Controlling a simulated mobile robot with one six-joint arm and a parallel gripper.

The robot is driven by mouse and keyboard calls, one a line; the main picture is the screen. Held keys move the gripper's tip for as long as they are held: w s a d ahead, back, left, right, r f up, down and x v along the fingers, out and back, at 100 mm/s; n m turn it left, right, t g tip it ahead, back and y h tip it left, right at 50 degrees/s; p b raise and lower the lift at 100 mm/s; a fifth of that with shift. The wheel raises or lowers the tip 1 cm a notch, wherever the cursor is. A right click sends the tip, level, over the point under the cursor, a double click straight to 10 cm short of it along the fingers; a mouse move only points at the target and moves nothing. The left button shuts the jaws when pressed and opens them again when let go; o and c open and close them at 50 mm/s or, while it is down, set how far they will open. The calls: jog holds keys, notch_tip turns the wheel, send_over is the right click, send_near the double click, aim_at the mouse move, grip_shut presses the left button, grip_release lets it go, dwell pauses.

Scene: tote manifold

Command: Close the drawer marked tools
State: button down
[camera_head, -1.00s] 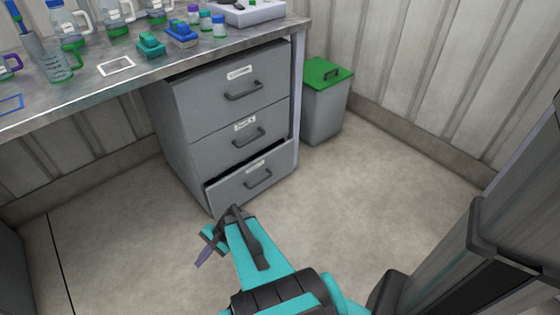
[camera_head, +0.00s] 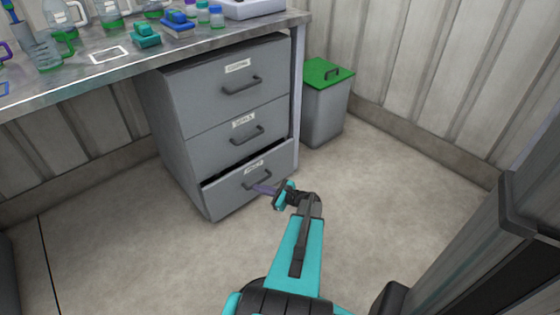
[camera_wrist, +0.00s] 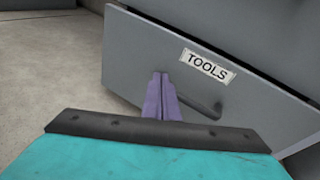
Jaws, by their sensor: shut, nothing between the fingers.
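The drawer marked TOOLS (camera_wrist: 165,60) is the bottom one of the grey cabinet; its front (camera_head: 225,200) stands out a little, with a dark gap along its top edge. Its label (camera_wrist: 208,66) reads TOOLS in the wrist view. A dark bar handle (camera_head: 257,181) is on its front. My gripper (camera_head: 262,189) is shut and empty, its purple fingers pointing at the drawer front, close to the handle. In the wrist view the fingers (camera_wrist: 161,98) overlap the handle's left end. I cannot tell whether they touch the front.
Two upper drawers (camera_head: 238,127) sit above it and look shut. A grey bin with a green lid (camera_head: 325,105) stands right of the cabinet. The workbench (camera_head: 60,80) with bottles and tools is above left. The floor (camera_head: 130,230) in front is clear.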

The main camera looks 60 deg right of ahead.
jog(key=s+d+r+m+t+h+b, duration=0.1)
jog(key=s+d+m+h, duration=0.5)
jog(key=s+d, duration=0.6)
notch_tip(320, 180, up, 2)
jog(key=d+b, duration=0.1)
jog(key=d, duration=0.1)
jog(key=shift+d+t, duration=0.3)
jog(key=shift+d, duration=0.05)
jog(key=shift+w, duration=0.2)
jog(key=b, duration=0.5)
send_near(275, 152)
jog(key=x, duration=0.5)
jog(key=shift+w+f, duration=0.3)
jog(key=shift+f, duration=0.05)
jog(key=shift+w+d+r, duration=0.1)
jog(key=shift+w, duration=0.3)
jog(key=shift+w+d+r, duration=0.1)
jog(key=shift+w+d, duration=0.1)
jog(key=shift+w, duration=0.35)
jog(key=p+x, duration=0.2)
jog(key=x, duration=0.1)
jog(key=shift+w+d, duration=0.1)
jog(key=shift+w, duration=0.2)
jog(key=shift+w+d, duration=0.1)
jog(key=shift+w, duration=0.2)
